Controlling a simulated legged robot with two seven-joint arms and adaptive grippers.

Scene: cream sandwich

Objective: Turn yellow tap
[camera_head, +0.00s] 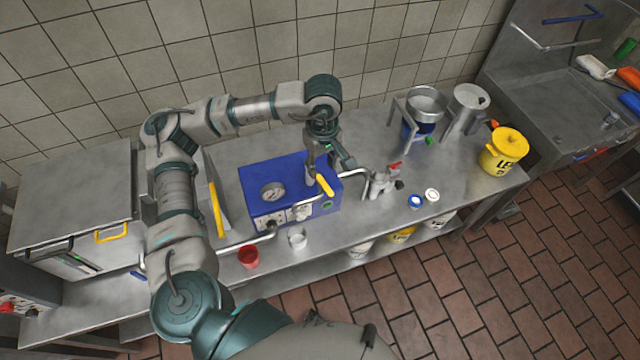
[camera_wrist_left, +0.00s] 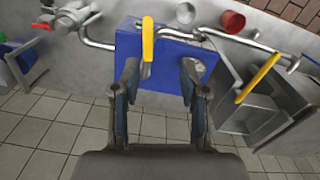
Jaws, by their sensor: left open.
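A yellow tap handle (camera_head: 325,185) sits at the right end of a blue box (camera_head: 255,178) with a round gauge, on the steel counter. In the left wrist view the yellow tap handle (camera_wrist_left: 147,40) stands upright in the picture, beyond the fingertips. My left gripper (camera_head: 335,155) is above and just behind the handle. Its two fingers (camera_wrist_left: 158,72) are spread apart with nothing between them, in front of the blue box (camera_wrist_left: 170,65). The fingers appear apart from the handle. My right gripper is not in view.
Metal pipes run along the box. Another yellow handle (camera_head: 217,208) is to the left. A red cup (camera_head: 248,257) and a small metal cup (camera_head: 297,238) stand at the front. A red-handled valve (camera_head: 382,180) is to the right. The tiled wall is behind.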

